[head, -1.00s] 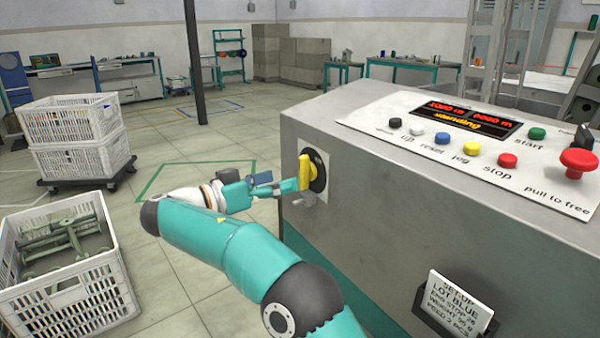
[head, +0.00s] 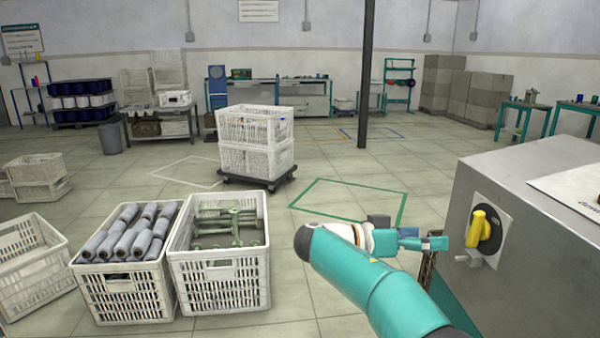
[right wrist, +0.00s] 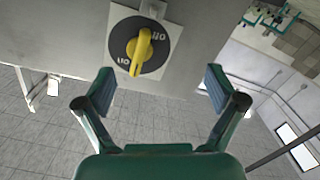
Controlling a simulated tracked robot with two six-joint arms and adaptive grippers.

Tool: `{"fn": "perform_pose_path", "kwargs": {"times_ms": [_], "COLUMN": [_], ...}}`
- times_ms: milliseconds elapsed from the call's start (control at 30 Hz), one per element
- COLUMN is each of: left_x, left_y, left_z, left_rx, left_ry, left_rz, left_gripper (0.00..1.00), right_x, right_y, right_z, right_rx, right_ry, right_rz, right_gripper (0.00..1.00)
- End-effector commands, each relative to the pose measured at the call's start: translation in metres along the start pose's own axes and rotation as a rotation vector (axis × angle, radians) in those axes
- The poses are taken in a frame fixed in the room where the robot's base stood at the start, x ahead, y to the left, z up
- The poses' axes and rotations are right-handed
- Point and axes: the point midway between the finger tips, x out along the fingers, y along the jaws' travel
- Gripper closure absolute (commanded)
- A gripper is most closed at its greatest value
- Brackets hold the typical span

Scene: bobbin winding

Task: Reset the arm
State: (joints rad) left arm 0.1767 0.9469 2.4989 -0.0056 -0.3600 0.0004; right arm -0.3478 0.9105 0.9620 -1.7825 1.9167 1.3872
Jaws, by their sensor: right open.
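My right gripper (head: 436,243) is open and empty in front of the machine's end face. The yellow rotary switch handle (head: 478,228) sits on a black disc to the right of the fingertips, with a gap between them in the head view. In the right wrist view the handle (right wrist: 140,52) stands near upright, slightly tilted, ahead of the two spread fingers (right wrist: 160,90), which do not touch it. The disc bears lettering at its edge. My left gripper is not in view.
The grey machine body (head: 530,185) stands at the right. A crate of grey bobbins (head: 125,290) and a crate with green metal parts (head: 222,285) stand on the floor at left. Stacked white crates (head: 255,160) rest on a dolly.

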Motion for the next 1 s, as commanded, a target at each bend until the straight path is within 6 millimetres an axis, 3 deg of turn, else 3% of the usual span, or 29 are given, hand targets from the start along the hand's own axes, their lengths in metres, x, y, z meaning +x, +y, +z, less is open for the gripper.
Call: {"fn": "perform_pose_path", "kwargs": {"times_ms": [67, 167, 300, 433, 567, 700, 833, 1000], "left_x": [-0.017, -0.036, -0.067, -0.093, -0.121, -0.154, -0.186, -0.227], "left_y": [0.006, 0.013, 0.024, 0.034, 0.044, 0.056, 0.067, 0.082], "left_z": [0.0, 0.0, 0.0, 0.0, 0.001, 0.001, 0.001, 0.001], "left_rx": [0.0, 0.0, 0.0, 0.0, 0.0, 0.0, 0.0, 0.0], "left_ry": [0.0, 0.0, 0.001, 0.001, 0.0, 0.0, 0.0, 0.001], "left_rz": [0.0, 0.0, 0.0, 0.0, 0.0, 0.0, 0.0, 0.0], "left_gripper": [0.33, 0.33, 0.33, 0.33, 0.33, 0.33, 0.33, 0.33], "right_x": [0.005, 0.01, 0.005, -0.016, -0.05, -0.098, -0.141, -0.172], "right_y": [-0.018, -0.048, -0.078, -0.075, -0.045, 0.007, 0.064, 0.128], "right_z": [0.011, 0.045, 0.126, 0.207, 0.277, 0.329, 0.349, 0.344], "right_rx": [-0.128, -0.342, -0.677, -0.917, -1.065, -1.103, -1.011, -0.777], "right_ry": [-0.032, -0.099, -0.251, -0.424, -0.62, -0.849, -1.043, -1.196], "right_rz": [-0.077, -0.222, -0.482, -0.733, -0.984, -1.247, -1.44, -1.544], "right_gripper": [0.06, 0.06, 0.06, 0.06, 0.06, 0.06, 0.06, 0.06]}}
